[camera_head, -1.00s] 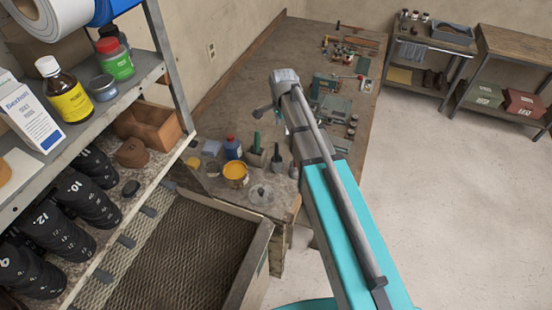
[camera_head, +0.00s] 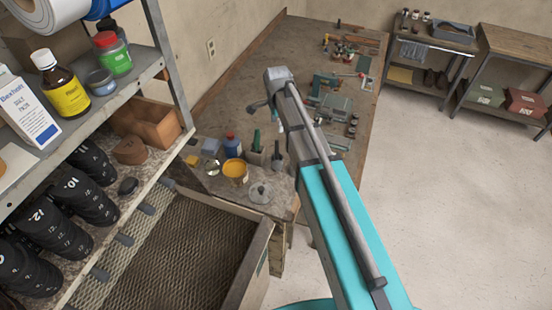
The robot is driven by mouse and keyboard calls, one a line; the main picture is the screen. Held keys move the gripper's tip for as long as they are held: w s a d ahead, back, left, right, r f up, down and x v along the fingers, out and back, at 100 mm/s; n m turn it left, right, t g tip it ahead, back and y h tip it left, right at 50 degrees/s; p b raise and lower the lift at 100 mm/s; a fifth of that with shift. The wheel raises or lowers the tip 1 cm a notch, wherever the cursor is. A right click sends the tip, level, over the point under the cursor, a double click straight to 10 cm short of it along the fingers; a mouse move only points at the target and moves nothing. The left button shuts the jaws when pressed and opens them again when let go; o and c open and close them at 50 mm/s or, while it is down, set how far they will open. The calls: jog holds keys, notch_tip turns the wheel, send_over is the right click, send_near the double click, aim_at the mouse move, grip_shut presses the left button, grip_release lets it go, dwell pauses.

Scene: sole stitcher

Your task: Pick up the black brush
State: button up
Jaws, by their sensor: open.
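A small dark upright item (camera_head: 277,158), which looks like the black brush, stands near the front of the long brown bench (camera_head: 236,100). It is right of a blue bottle and the yellow tin; its details are too small to tell. My arm reaches over the bench, and my gripper (camera_head: 263,106) is at its far grey end, above and beyond the dark item in the picture. One dark finger-like part shows at its left; the rest is hidden behind the arm. Nothing is seen held.
A shelf (camera_head: 150,66) with bottles stands at the left, above a mesh-bottomed tray (camera_head: 262,242). The floor at right is clear.

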aim_at(277, 146)
jog(key=shift+f+b, duration=3.3)
jog(key=shift+f, duration=0.3)
jog(key=shift+f+b, duration=2.6)
jog(key=shift+c, duration=0.2)
grip_shut()
